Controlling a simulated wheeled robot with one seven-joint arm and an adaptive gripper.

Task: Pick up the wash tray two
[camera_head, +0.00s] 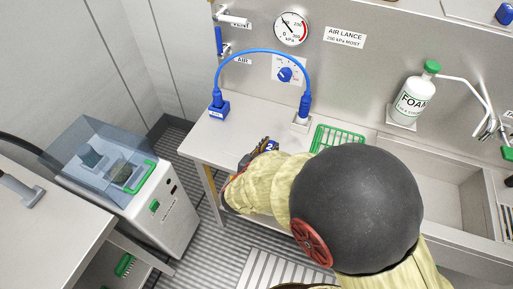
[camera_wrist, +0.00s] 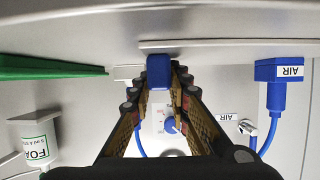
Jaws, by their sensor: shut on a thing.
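A small blue piece with a white "2" (camera_head: 270,146) shows at the front edge of the bench in the head view. My gripper (camera_head: 260,152) is at it, partly hidden behind my own arm. In the wrist view, my gripper (camera_wrist: 160,88) is shut on a blue block (camera_wrist: 159,70), with a fingertip on each side. That view is upside down, and the block's lettering does not show there. I cannot make out the rest of the tray that this piece may belong to.
A green rack (camera_head: 337,139) lies on the bench to the right. A blue hose (camera_head: 258,52) arches from the AIR block (camera_head: 218,110) to a connector (camera_head: 304,104) behind my gripper. A clear-lidded machine (camera_head: 150,215) stands left.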

